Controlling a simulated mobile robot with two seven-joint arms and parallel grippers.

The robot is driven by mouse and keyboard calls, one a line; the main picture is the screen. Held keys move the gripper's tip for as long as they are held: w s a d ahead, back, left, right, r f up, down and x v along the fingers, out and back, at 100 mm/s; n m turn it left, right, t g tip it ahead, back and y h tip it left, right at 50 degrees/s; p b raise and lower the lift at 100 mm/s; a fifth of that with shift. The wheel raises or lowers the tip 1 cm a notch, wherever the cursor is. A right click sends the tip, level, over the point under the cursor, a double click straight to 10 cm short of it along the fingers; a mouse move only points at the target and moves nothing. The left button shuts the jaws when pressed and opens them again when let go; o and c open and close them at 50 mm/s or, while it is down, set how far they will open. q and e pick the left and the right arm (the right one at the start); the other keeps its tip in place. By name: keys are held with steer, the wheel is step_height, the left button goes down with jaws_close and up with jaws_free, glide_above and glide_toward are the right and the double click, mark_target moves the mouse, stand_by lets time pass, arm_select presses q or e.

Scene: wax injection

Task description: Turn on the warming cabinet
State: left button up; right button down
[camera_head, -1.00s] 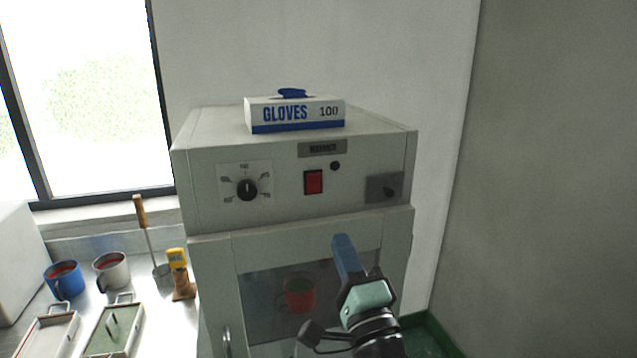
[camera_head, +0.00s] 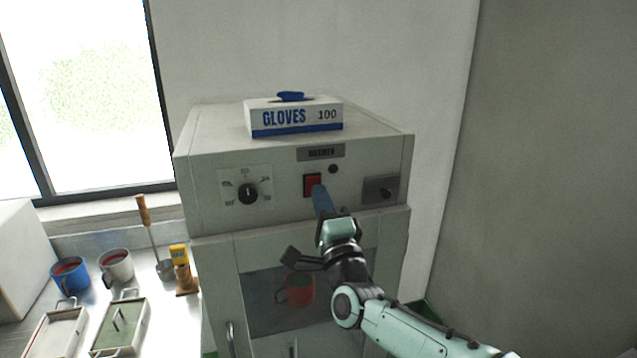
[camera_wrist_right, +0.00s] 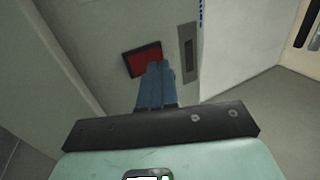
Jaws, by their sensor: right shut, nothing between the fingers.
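The warming cabinet (camera_head: 290,220) is a pale grey box with a window in its door, standing against the wall. Its red switch (camera_head: 312,184) in a black frame sits mid panel; it also shows in the right wrist view (camera_wrist_right: 144,61). My right gripper (camera_head: 318,190) is shut and empty, its blue fingertips at the lower right edge of the switch. In the right wrist view the fingertips (camera_wrist_right: 157,68) overlap the switch's lower edge; I cannot tell whether they touch it. A dark round lamp (camera_head: 333,169) sits right of the switch. My left gripper is not in view.
A glove box (camera_head: 294,117) lies on top of the cabinet. A dial (camera_head: 248,194) is left of the switch and a dark latch plate (camera_head: 380,190) right of it. A red mug (camera_head: 299,290) shows behind the window. Mugs and trays stand on the left counter.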

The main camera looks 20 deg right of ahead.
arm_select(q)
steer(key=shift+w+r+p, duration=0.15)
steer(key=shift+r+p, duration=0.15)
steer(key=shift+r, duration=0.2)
arm_select(e)
steer(key=shift+x, duration=1.05)
